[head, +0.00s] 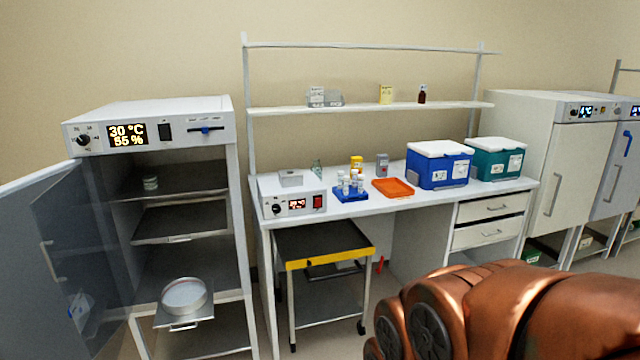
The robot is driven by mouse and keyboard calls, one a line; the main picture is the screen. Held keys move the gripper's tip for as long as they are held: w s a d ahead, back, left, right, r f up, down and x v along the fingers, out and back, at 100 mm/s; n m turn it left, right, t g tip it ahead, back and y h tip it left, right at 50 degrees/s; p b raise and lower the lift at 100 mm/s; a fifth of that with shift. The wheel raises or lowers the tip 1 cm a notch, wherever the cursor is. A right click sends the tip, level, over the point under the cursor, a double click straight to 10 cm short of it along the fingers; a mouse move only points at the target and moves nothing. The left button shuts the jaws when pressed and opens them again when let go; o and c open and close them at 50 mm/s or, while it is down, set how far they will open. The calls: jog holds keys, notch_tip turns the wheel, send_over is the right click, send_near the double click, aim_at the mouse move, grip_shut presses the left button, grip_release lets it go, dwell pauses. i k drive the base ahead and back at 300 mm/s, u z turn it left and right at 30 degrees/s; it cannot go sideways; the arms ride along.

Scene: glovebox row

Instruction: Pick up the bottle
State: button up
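A small dark reddish-brown bottle (422,95) stands upright on the white shelf (370,107) above the bench, toward its right part. It is small in the head view, and nothing covers it. My copper-coloured arm fills the lower right of the view, well below and in front of the bottle. My gripper is out of view, so its opening and contents do not show.
The bench (410,203) holds a blue cooler (437,170), a teal cooler (497,160), an orange tray (393,187) and a blue vial rack (350,195). A yellow-edged cart (325,258) stands below. An incubator's open door (75,265) juts out at left.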

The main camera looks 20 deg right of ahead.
aim_at(316, 167)
jog(key=z, duration=0.6)
jog(key=i, duration=0.65)
jog(key=z, duration=0.7)
jog(key=i, duration=1.2)
jog(key=u, duration=0.75)
jog(key=i, duration=0.85)
jog(key=u, duration=1.25)
jog(key=i, duration=0.7)
jog(key=u, duration=0.05)
